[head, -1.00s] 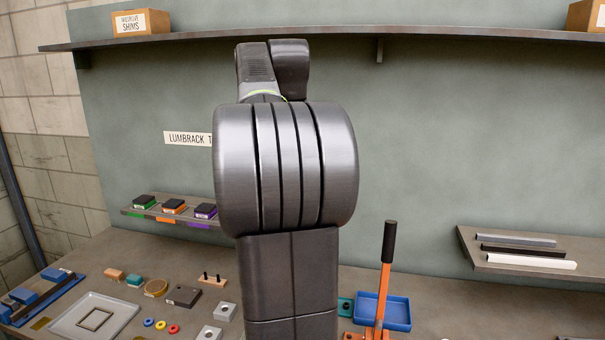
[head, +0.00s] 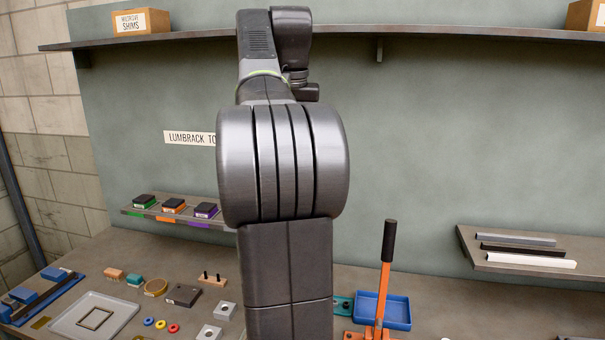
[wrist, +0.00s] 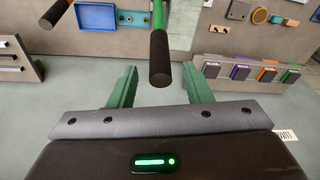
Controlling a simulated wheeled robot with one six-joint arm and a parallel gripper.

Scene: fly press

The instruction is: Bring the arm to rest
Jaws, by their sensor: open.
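My gripper (wrist: 163,90) shows in the wrist view with its two green fingers spread wide apart. Nothing is held between the fingers. A black handle grip (wrist: 159,58) on a green lever appears between and beyond the fingertips; I cannot tell its distance from them. In the head view my arm rises through the middle of the picture, bent at a large grey joint, and the gripper itself is hidden or out of sight there. The fly press with its orange lever (head: 383,290) and black grip stands on the bench right of my arm.
A blue tray (head: 397,312) sits beside the orange lever. A small shelf with coloured blocks (head: 172,207) is at left, another with bars (head: 528,252) at right. A long shelf (head: 400,34) crosses above, near my arm's top. Several small parts and a grey tray (head: 66,325) lie on the bench.

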